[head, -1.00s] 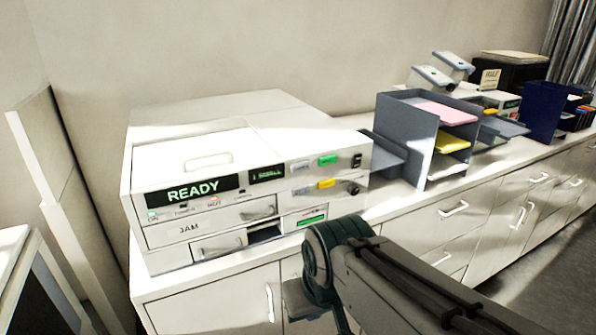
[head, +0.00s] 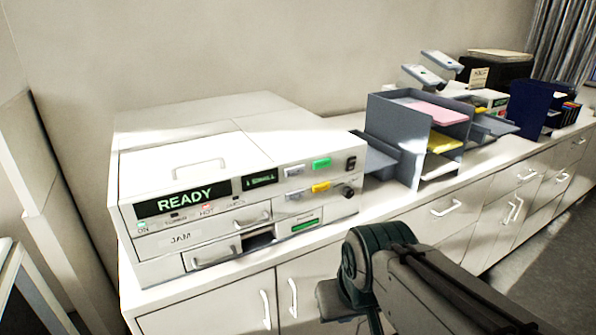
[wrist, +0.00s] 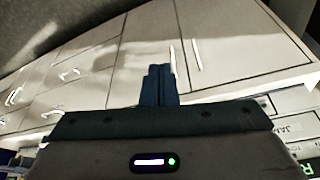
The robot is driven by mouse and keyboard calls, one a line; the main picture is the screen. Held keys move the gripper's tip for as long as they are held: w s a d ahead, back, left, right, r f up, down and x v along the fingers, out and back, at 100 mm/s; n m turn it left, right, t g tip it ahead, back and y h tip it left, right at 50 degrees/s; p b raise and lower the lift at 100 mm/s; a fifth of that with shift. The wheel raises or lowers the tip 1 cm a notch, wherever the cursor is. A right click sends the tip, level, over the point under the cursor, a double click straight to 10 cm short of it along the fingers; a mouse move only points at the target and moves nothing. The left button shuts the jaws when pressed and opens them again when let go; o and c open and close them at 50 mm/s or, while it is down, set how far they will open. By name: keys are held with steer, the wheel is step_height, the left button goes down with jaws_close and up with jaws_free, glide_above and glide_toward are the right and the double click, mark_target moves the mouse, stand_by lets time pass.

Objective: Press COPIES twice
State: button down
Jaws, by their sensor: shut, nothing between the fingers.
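The white copier (head: 240,152) stands on the counter at the left in the head view. Its front has a READY display (head: 185,198) and a small green-lettered display (head: 259,180). To the right are a green button (head: 321,163), a yellow button (head: 320,187) and two grey buttons, upper (head: 294,170) and lower (head: 297,194). The lettering on the buttons is too small to read, so I cannot tell which is COPIES. My gripper (wrist: 158,72) is shut and empty in the wrist view, in front of the cabinet doors and apart from the copier. Its fingertips do not show in the head view.
A grey paper tray stack (head: 393,140) stands right of the copier. Farther right are a dark blue holder (head: 530,108) and other devices. White cabinets (head: 440,215) with protruding handles run below the counter. A JAM drawer (head: 180,238) is on the copier's lower front.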

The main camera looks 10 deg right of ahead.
mark_target(295, 171)
steer(key=w+d+r+m+t+y+b, duration=0.1)
steer(key=w+r, duration=0.3)
steer(key=w, duration=0.7)
steer(key=w+d+r+m+t+b, duration=0.1)
steer(key=w+r+m+t+b, duration=0.3)
steer(key=w, duration=0.7)
steer(key=shift+w+r+y+b, duration=0.25)
steer(key=shift+r+y+b, duration=0.05)
steer(key=shift+r+y, duration=0.1)
steer(key=shift+w+a+p, duration=0.45)
steer(key=shift+w+p, duration=0.45)
steer(key=shift+w, duration=0.5)
steer(key=shift+w+a+p, duration=0.5)
steer(key=shift+w+p, duration=0.35)
steer(key=shift+w, duration=0.5)
steer(key=shift+w+a+p, duration=0.45)
steer(key=shift+w+p, duration=0.45)
steer(key=shift+w, duration=0.5)
steer(key=shift+w, duration=0.1)
steer(key=shift+w+a, duration=0.15)
steer(key=shift+w, duration=0.15)
